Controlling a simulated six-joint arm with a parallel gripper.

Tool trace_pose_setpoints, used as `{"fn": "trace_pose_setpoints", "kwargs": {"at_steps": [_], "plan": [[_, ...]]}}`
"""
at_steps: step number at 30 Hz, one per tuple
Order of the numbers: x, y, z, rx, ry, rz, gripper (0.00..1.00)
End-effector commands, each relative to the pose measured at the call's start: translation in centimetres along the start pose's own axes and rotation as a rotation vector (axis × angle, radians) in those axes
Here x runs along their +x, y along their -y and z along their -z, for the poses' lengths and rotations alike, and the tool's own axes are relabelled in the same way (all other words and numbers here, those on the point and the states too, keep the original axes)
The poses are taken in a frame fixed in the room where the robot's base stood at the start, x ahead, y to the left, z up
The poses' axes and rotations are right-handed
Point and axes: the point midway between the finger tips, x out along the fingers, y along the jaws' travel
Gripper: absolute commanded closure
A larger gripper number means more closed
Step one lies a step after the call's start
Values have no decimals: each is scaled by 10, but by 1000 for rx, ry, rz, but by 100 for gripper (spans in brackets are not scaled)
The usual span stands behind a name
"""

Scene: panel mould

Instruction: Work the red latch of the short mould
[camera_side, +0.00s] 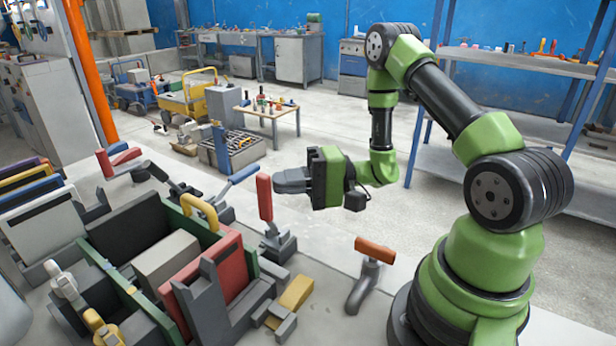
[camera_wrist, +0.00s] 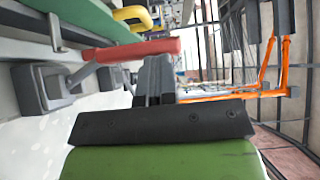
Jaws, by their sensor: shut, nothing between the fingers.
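A red latch handle (camera_side: 265,197) stands upright on a grey base at the right end of the mould with green and red panels (camera_side: 226,268). My gripper (camera_side: 280,180) is level, just right of the handle's upper part, with its fingers shut and empty. In the wrist view the red handle (camera_wrist: 130,50) lies across the picture just beyond the fingertips (camera_wrist: 153,65). Whether the fingers touch it, I cannot tell. Another latch with a red handle (camera_side: 124,158) is at the back left. Which mould is the short one is not clear.
A yellow handle (camera_side: 200,208) tops the panels beside the red latch. A blue-handled latch (camera_side: 243,172) is behind it. An orange-handled clamp (camera_side: 375,250) stands on the bench front right. A yellow-and-grey block (camera_side: 292,297) lies near the mould.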

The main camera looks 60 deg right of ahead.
Motion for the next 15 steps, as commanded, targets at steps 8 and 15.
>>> {"fn": "trace_pose_setpoints", "kwargs": {"at_steps": [8, 15], "plan": [[8, 0, -8, 5, 0, 4, 100], [10, 0, -10, 6, 2, 5, 100]]}}
